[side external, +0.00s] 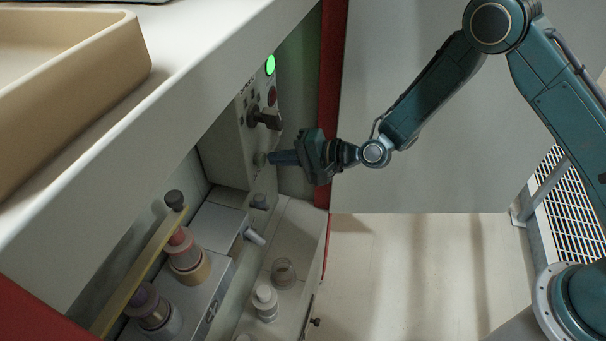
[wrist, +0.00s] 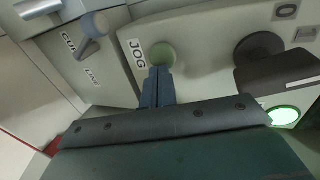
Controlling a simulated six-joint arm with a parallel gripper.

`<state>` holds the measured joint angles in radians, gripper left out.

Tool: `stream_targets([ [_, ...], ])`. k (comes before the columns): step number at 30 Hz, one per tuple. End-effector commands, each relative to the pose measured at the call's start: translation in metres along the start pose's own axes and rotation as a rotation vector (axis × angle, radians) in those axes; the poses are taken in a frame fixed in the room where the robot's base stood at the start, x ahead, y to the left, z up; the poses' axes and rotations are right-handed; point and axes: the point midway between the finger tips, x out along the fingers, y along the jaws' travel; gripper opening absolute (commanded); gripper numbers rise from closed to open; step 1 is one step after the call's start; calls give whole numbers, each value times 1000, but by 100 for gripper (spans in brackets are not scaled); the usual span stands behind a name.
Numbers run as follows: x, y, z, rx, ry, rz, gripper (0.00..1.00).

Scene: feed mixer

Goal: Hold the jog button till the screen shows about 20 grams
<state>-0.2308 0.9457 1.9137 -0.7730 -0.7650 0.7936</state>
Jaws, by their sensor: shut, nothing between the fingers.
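The jog button (wrist: 163,55) is a round, pale green knob beside a "JOG" label (wrist: 132,55) in the wrist view. In the side external view the button (side external: 260,159) sits low on the grey control panel (side external: 228,150). My gripper (side external: 272,158) is shut and empty, with its fingertips at the button; in the wrist view the fingertips (wrist: 159,70) overlap its lower edge. They look to be touching it, but I cannot tell how far it is pressed. No screen reading is visible in either view.
A dark rotary handle (side external: 264,117) and a lit green lamp (side external: 270,65) are above the button. Several capped bottles (side external: 185,250) stand below. A tan tray (side external: 75,60) rests on the counter.

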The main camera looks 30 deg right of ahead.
Motion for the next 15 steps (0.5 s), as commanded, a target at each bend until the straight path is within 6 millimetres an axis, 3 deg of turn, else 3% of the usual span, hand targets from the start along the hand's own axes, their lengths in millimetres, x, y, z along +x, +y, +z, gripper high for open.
stream_targets([
  [5,-24,10,-3,8,6,10,0],
  [15,-72,10,-3,8,8,10,0],
])
